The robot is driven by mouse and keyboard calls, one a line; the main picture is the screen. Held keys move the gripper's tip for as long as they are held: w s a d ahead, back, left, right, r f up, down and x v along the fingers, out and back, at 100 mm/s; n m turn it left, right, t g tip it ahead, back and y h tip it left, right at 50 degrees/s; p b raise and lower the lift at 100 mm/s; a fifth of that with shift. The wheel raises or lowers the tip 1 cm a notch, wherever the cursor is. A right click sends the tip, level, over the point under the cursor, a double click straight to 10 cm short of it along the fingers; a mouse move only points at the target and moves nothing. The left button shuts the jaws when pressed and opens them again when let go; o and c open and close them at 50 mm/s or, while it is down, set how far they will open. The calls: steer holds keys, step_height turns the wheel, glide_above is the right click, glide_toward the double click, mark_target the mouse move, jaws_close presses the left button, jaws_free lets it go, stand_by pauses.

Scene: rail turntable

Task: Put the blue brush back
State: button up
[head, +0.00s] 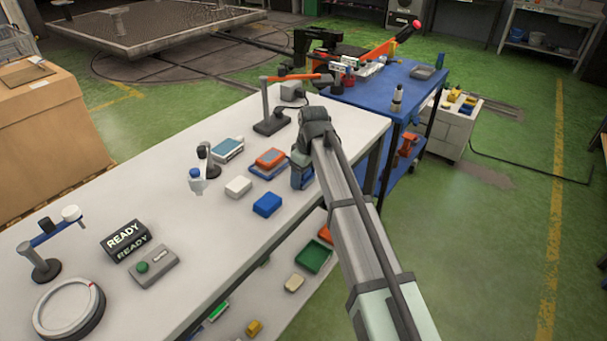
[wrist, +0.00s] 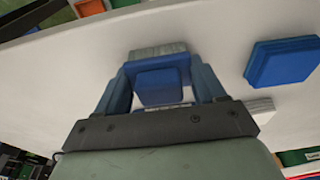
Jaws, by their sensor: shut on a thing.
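The blue brush (wrist: 158,84) is between the two fingers of my gripper (wrist: 160,92) in the wrist view. Its blue block faces the camera, and a grey ribbed strip (wrist: 158,50) shows at its far edge. My gripper is shut on it. In the head view my gripper (head: 302,172) points down at the right edge of the white table (head: 215,225). The brush cannot be made out clearly there, and I cannot tell whether it touches the table.
A blue block (head: 267,204), a white block (head: 238,186) and an orange-topped block (head: 270,158) lie near my gripper. A stand with an orange bar (head: 272,122) rises behind. A jointed stand (head: 201,165) is left. A blue cart (head: 385,85) stands beyond.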

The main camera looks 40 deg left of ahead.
mark_target(309, 179)
steer(key=o, duration=1)
steer(key=shift+r, duration=0.1)
step_height(309, 179, up, 12)
steer(key=d, duration=0.1)
steer(key=shift+d, duration=0.4)
